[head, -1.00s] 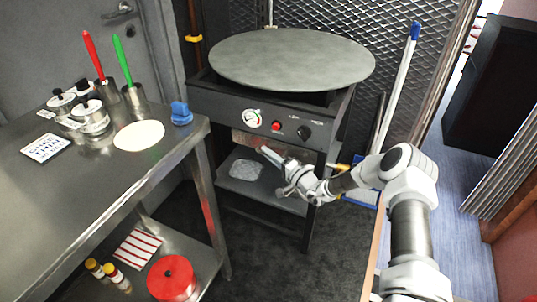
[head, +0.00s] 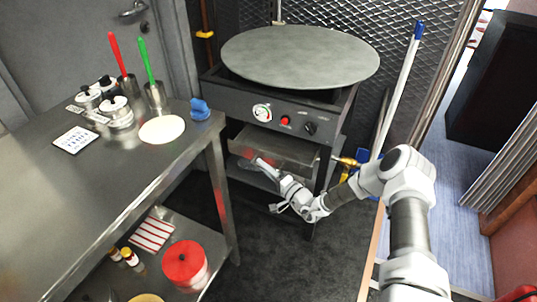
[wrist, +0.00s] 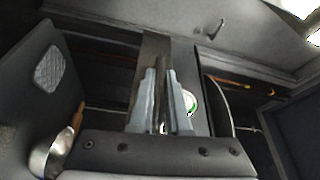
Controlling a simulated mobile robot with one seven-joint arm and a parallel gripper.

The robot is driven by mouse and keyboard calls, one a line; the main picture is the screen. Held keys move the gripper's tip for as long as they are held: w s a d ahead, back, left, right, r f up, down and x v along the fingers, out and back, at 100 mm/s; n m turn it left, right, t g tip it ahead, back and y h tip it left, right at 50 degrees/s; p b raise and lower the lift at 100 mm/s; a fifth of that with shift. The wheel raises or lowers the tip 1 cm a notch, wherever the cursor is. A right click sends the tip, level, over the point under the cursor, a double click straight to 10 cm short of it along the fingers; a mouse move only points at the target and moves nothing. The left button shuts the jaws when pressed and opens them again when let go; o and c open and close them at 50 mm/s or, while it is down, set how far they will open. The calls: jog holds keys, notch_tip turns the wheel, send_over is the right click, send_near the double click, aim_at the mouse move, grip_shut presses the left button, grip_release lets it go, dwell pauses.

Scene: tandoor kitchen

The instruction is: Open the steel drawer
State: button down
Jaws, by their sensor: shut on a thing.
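The steel drawer (head: 290,146) sits under the griddle's control panel in the head view. It stands partly pulled out, with its pale top side showing. My gripper (head: 250,162) is at the drawer's front, low and to the left. In the wrist view my gripper (wrist: 162,80) has its two fingers close together on a thin part at the drawer front. The handle itself is hidden by the fingers, and the exact contact is hard to see.
The round griddle (head: 300,57) stands above, with a red button and gauge on its control panel (head: 285,118). A steel table (head: 110,175) is close on the left. A broom with a pale handle (head: 398,88) leans at right. Dark floor (head: 265,220) in front is clear.

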jog(key=s+a+p, duration=0.3)
jog(key=s+p, duration=0.2)
jog(key=s, duration=0.5)
jog(key=shift+a, duration=0.25)
jog(key=c, duration=0.9)
grip_release()
jog(key=p+v, duration=0.2)
jog(key=v, duration=1.5)
jog(key=shift+s+d, duration=0.15)
jog(key=shift+s, duration=0.05)
